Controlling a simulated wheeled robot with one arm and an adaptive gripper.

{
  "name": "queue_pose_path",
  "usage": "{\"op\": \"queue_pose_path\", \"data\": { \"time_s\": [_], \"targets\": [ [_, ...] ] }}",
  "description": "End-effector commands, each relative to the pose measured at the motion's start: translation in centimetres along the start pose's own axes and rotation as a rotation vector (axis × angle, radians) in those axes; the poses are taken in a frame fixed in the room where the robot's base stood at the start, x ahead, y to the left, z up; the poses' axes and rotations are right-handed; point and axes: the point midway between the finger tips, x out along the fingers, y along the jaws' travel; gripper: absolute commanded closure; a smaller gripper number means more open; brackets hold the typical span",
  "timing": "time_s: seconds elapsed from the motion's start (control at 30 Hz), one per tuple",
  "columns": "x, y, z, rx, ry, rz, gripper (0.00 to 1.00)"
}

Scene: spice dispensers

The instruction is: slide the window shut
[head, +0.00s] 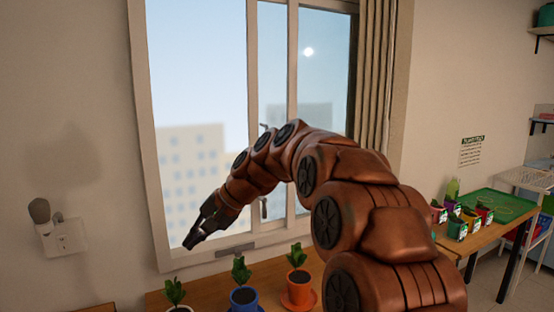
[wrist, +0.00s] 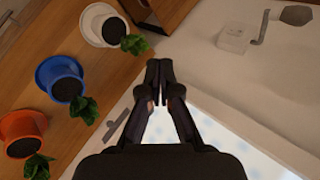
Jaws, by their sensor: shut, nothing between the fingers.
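The window (head: 139,120) has a white frame and upright bars, with sky and buildings behind it. One sash bar (head: 252,60) stands near the middle and another bar (head: 292,60) to its right; I cannot tell how far the window is open. Small dark pieces (head: 264,208), perhaps a handle, show above and below my arm, which hides the part between. My gripper (head: 190,242) is shut and empty, pointing down-left in front of the lower left of the window. In the wrist view its fingertips (wrist: 158,66) meet, with the white window frame (wrist: 240,128) below right.
Potted plants in white (wrist: 104,26), blue (head: 243,296) and orange (head: 298,288) pots stand on a wooden surface below the window. A wall fixture (head: 62,236) is at left. A gathered curtain (head: 374,80) hangs at right. A table (head: 450,236) with small containers stands far right.

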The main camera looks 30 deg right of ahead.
Motion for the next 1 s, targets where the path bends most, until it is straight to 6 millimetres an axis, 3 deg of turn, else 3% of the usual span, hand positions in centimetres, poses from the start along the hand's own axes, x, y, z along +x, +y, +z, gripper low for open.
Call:
{"op": "queue_pose_path", "data": {
  "time_s": [0.03, 0.23, 0.47, 0.7, 1.0],
  "targets": [
    [-0.5, -0.5, -2.5, 0.028, 0.025, -0.043, 1.00],
    [-3.4, -2.4, -10.8, 0.125, 0.108, -0.210, 1.00],
    [-8.0, -2.0, -19.7, 0.214, 0.207, -0.387, 1.00],
    [-13.7, 0.6, -27.2, 0.271, 0.316, -0.552, 1.00],
    [-20.5, 6.0, -33.0, 0.289, 0.449, -0.710, 1.00]
  ]
}}
